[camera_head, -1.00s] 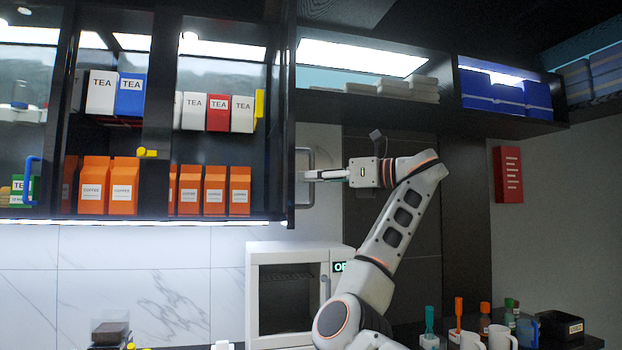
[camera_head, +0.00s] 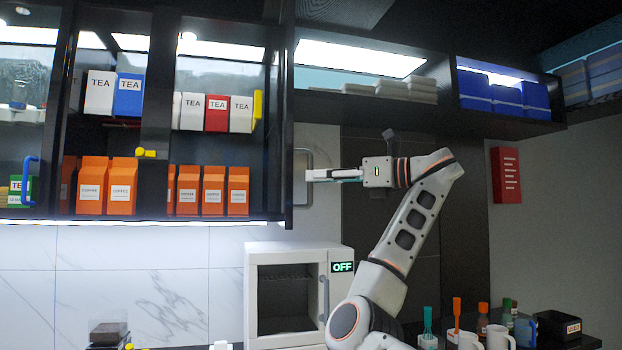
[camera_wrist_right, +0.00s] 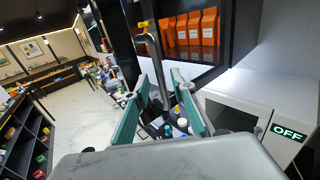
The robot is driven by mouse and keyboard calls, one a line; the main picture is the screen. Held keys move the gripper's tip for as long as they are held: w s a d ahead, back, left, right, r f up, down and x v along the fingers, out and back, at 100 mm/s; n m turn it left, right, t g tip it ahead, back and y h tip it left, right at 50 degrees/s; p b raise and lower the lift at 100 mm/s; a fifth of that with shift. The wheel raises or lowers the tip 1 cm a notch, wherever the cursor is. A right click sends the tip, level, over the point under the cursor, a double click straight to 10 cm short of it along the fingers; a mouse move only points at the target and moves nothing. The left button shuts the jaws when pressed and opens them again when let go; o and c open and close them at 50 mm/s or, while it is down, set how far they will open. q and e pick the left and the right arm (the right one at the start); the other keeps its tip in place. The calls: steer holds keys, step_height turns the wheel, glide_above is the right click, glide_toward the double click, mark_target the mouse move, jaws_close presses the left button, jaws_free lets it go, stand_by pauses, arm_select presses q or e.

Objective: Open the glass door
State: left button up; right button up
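The glass-fronted cabinet (camera_head: 156,190) fills the upper left of the head view, with tea and coffee boxes inside. A metal bar handle (camera_head: 309,158) stands at its right edge, beside a dark vertical frame (camera_head: 288,120). I cannot tell how far the glass door stands from its frame. My right gripper (camera_head: 312,175) points left at the handle's height. In the right wrist view the handle (camera_wrist_right: 153,48) rises between the teal-padded fingers of my right gripper (camera_wrist_right: 155,90), which are apart. Whether a pad touches it is unclear. My left gripper is not in view.
A white microwave (camera_head: 300,250) showing OFF stands below the right gripper. Mugs (camera_head: 499,338) and bottles (camera_head: 482,322) stand on the counter at lower right. A shelf with blue boxes (camera_head: 505,92) hangs above right. Free room lies right of the handle before the dark wall.

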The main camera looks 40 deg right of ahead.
steer(key=v, duration=0.9)
